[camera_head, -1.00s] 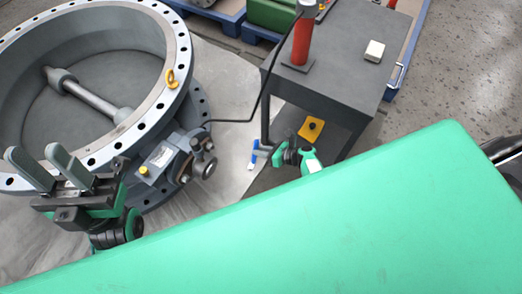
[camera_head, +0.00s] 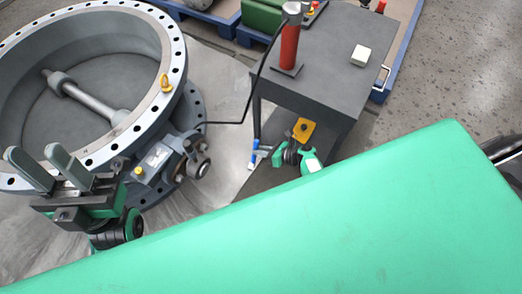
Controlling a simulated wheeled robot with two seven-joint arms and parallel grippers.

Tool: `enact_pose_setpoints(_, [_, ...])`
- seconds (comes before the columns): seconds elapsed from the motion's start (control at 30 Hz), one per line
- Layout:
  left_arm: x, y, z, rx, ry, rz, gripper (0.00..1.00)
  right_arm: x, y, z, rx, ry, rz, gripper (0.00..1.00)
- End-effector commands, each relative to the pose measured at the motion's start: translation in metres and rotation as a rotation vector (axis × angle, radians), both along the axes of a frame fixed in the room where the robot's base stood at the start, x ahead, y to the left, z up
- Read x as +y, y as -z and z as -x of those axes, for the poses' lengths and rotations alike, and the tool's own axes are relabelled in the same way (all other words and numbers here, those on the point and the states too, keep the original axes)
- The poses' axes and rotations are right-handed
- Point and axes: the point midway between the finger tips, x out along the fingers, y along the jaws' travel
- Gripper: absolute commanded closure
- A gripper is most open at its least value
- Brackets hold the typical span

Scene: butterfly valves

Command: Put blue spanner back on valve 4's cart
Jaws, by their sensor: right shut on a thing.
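The cart (camera_head: 326,85) is a dark grey table at the upper centre, beside a large grey butterfly valve (camera_head: 180,85) on the left. I cannot read a valve number. A small blue piece, apparently the blue spanner (camera_head: 254,156), shows below the cart top's left front corner. My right gripper (camera_head: 274,153) is shut on it, low beside the cart; the jaws are small and partly hidden. Most of the spanner cannot be made out. My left gripper (camera_head: 48,168) is open and empty in front of the valve's lower left rim.
A red cylinder (camera_head: 290,45) with a black cable and a pale box (camera_head: 361,55) stand on the cart. A yellow piece (camera_head: 303,129) shows below its front edge. Blue pallets (camera_head: 215,20) lie behind. My green body covers the lower right.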

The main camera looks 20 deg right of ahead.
Motion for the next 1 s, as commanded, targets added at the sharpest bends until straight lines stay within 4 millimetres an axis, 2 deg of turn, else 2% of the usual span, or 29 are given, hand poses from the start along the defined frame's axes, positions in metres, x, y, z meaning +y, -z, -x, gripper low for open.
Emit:
enact_pose_setpoints(0.03, [0.000,-0.015,0.000,0.000,0.000,0.000,0.64,0.000,-0.016,0.000,-0.001,0.000,-0.001,1.00])
enact_pose_setpoints(0.63, [0.000,-0.099,0.000,0.000,0.000,0.000,0.64,0.000,-0.099,0.000,-0.001,0.000,-0.001,1.00])
enact_pose_setpoints(0.73, [0.000,-0.105,0.000,0.000,0.000,0.000,0.64,0.000,-0.106,0.000,-0.001,0.000,-0.001,1.00])
enact_pose_setpoints(1.0, [0.000,-0.102,0.000,0.000,0.000,0.000,0.64,0.000,-0.103,0.000,0.000,0.000,0.000,1.00])
